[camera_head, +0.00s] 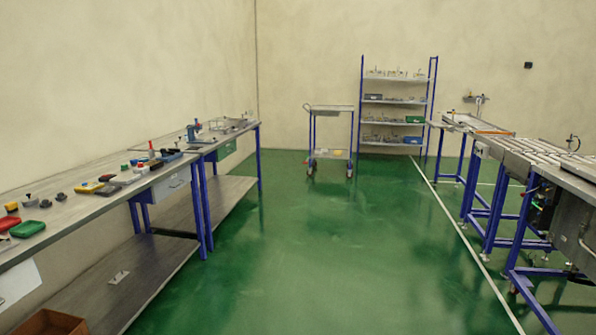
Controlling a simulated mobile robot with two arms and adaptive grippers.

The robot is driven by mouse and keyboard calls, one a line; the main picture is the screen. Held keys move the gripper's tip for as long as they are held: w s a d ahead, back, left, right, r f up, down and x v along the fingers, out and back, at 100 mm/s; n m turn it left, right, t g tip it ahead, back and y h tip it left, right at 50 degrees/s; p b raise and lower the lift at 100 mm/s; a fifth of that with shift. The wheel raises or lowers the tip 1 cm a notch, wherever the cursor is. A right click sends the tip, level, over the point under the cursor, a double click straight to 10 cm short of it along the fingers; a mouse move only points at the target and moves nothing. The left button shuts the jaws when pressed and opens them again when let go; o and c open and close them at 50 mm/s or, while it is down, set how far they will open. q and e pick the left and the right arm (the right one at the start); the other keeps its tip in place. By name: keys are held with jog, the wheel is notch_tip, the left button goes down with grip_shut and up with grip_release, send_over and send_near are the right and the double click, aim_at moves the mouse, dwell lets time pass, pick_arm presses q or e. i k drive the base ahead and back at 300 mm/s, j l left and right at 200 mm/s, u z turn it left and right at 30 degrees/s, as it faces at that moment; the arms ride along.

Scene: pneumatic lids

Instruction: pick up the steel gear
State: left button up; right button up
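No steel gear can be made out for certain. On the left workbench (75,212), several small dark grey parts lie near the front left, such as a part with an upright stub (30,200) and a rounder dark part (61,197). They are too small to tell whether one is the gear. Neither of my grippers shows in the head view.
Green (27,229), red (8,223) and yellow (88,187) items lie on the left bench. A trolley (331,109) and a shelf rack (394,104) stand at the back. A conveyor (505,147) runs along the right. The green floor (320,240) between is clear.

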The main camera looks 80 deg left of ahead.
aim_at(61, 196)
jog(key=u, duration=4.1)
jog(key=i+l, duration=0.3)
jog(key=i, duration=0.25)
jog(key=i+l+u, duration=0.1)
jog(key=i+l, duration=0.2)
jog(key=i, duration=0.25)
jog(key=i+l+u, duration=0.1)
jog(key=i+l, duration=0.25)
jog(key=i, duration=0.2)
jog(key=i+l, duration=0.35)
jog(key=i, duration=0.15)
